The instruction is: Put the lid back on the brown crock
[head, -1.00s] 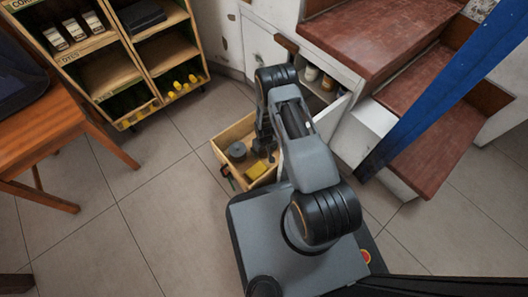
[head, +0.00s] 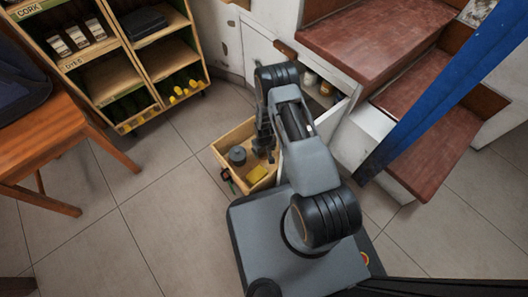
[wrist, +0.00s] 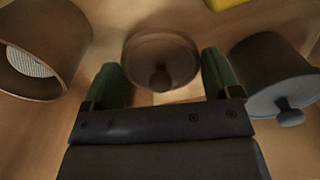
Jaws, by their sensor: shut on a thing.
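My gripper (wrist: 164,84) is shut on a round brown lid (wrist: 160,50) with a small knob, one green fingertip at each side of its rim. The brown crock (wrist: 62,60) stands open at the left of the wrist view, apart from the lid, and its pale speckled inside shows. A dark grey pot (wrist: 268,70) with a knobbed lid is at the right; it also shows in the head view (head: 237,156). In the head view my gripper (head: 264,150) reaches into a wooden box (head: 222,146), where the brown crock cannot be made out clearly.
A yellow block (head: 257,173) lies in the box. The box's wooden walls are close around my gripper. Red-brown steps (head: 365,40) and a white cabinet with jars (head: 311,76) stand to the right. A shelf (head: 110,70) and an orange table (head: 45,140) are at the left.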

